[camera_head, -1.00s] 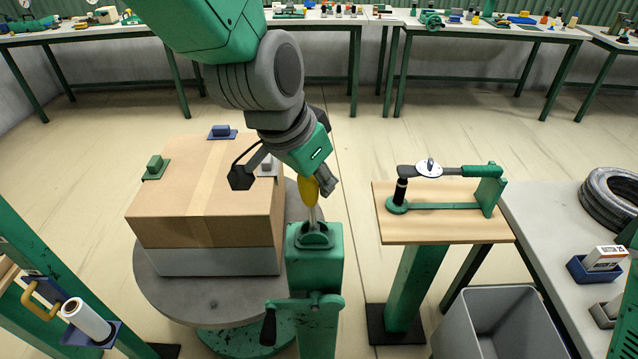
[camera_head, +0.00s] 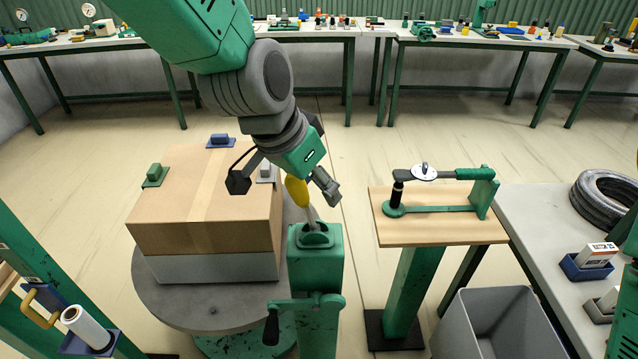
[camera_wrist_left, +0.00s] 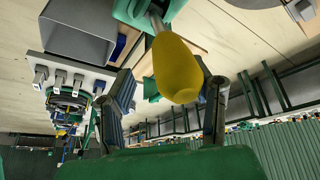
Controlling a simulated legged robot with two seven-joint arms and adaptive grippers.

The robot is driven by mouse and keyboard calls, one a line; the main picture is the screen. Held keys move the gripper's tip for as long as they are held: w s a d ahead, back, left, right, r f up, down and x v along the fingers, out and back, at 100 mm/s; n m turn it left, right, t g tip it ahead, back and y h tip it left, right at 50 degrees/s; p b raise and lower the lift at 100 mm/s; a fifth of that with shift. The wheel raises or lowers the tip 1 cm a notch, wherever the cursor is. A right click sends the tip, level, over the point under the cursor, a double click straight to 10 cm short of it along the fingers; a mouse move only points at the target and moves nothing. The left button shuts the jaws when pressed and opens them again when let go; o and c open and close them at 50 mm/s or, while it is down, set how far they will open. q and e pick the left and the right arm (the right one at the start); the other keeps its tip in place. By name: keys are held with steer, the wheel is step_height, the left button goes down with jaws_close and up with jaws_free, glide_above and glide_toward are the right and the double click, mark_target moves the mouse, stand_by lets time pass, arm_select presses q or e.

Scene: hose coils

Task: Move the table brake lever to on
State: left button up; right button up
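The brake lever (camera_head: 297,189) is a metal rod with a yellow knob, rising from the top of a green post (camera_head: 315,262) beside the round table (camera_head: 160,297). It leans up and to the left in the head view. My left gripper (camera_head: 284,187) is over it with its fingers spread, one on each side of the knob. In the left wrist view the yellow knob (camera_wrist_left: 177,70) stands between the two open fingers, with a gap visible on both sides. Any on or off marking is not readable. My right gripper is not in view.
A cardboard box (camera_head: 205,195) sits on the round table, close left of the gripper. A green clamp-like fixture (camera_head: 440,205) stands on a wooden-topped post to the right.

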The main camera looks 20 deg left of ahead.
mark_target(300, 192)
arm_select(q)
steer(key=shift+a, duration=0.1)
steer(key=shift+a+r, duration=0.1)
steer(key=shift+r, duration=0.1)
steer(key=v, duration=0.7)
steer(key=shift+s+d, duration=0.1)
steer(key=shift+d, duration=0.15)
steer(key=shift+a, duration=0.1)
